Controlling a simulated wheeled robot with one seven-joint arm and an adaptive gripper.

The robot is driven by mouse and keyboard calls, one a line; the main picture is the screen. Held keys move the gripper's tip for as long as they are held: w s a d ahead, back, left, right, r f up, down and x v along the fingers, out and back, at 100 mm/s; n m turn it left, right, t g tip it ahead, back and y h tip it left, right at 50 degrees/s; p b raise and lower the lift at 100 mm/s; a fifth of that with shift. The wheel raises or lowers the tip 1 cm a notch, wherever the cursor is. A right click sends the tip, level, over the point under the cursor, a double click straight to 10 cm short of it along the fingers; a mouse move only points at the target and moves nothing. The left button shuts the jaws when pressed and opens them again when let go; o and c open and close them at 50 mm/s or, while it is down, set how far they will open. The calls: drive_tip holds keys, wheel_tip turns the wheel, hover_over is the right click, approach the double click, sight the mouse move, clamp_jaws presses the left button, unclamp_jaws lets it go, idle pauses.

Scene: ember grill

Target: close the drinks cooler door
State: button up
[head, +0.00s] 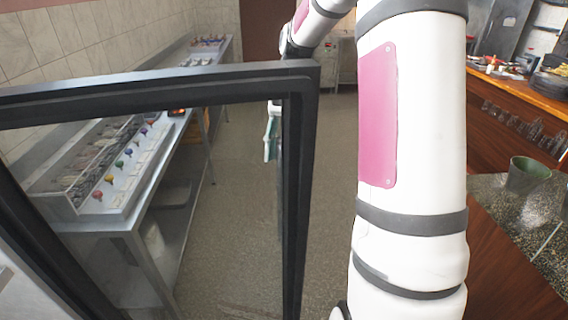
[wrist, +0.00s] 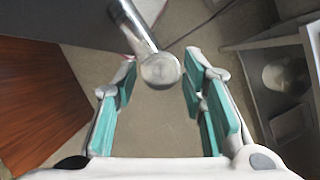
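The cooler door (head: 300,180) stands open in the head view, a dark frame around clear glass, filling the left and middle. A shiny metal bar with a round end (wrist: 160,69), perhaps the door handle, reaches in from the top and ends between the fingertips in the picture. I cannot tell whether a finger touches it. A dark panel (wrist: 70,20), perhaps the door, lies at the upper left.
Through the glass, a steel counter (head: 120,222) with a tray of bottles or utensils runs along the left wall. A wooden bar (head: 520,95) and a speckled top with a green bucket (head: 527,176) stand at the right. Grey floor between them is clear.

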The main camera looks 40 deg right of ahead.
drive_tip(key=shift+p+x, duration=0.3)
drive_tip(key=shift+x, duration=1.5)
clamp_jaws()
